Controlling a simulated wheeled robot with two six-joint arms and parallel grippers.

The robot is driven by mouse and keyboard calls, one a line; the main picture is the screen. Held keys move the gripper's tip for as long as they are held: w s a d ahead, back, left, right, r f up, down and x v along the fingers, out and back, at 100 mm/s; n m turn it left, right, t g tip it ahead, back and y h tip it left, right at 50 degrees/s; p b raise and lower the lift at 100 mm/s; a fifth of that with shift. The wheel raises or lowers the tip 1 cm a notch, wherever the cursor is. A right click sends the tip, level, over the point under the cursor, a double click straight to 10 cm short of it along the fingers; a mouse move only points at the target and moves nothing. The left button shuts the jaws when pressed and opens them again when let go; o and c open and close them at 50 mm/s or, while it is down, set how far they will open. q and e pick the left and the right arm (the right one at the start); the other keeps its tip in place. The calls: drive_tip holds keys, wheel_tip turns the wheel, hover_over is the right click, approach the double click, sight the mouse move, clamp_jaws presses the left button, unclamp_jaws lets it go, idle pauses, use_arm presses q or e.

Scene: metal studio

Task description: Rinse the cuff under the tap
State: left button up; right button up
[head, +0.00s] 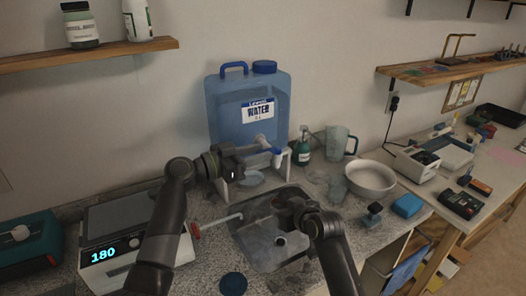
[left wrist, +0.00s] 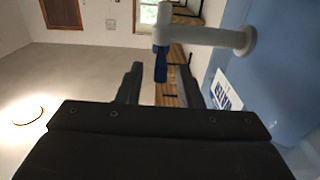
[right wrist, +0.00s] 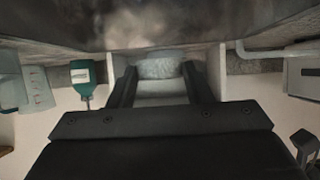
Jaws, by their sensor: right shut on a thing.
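The blue water jug (head: 247,105) stands at the back, with a white tap (head: 262,141) and a blue lever (head: 277,151). In the left wrist view, the tap (left wrist: 200,36) and lever (left wrist: 160,65) lie just beyond my left gripper (left wrist: 160,85). My left gripper (head: 254,149) is open and empty beside the tap, its fingers apart. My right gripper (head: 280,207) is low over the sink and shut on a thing. A pale grey rounded piece, seemingly the cuff (right wrist: 160,70), shows between its fingertips; most of it is hidden.
A metal sink (head: 247,242) is set in the counter below the tap. A white stand (head: 288,166) is by the jug. A scale (head: 120,225) reading 180 is at left.

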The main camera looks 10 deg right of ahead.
use_arm(q)
drive_tip(key=shift+x, duration=0.95)
clamp_jaws()
drive_tip(key=shift+s+d+n+t+y, duration=0.1)
drive_tip(key=shift+s+n+t+y, duration=0.15)
drive_tip(key=shift+n+t+y, duration=0.5)
drive_tip(key=shift+s+d+n+t+y, duration=0.2)
drive_tip(key=shift+n+t, duration=0.3)
drive_tip(key=shift+t, duration=0.5)
drive_tip(key=shift+s+d+n+t+y, duration=0.1)
drive_tip(key=shift+s+n+t+y, duration=0.15)
drive_tip(key=shift+n+t+y, duration=0.5)
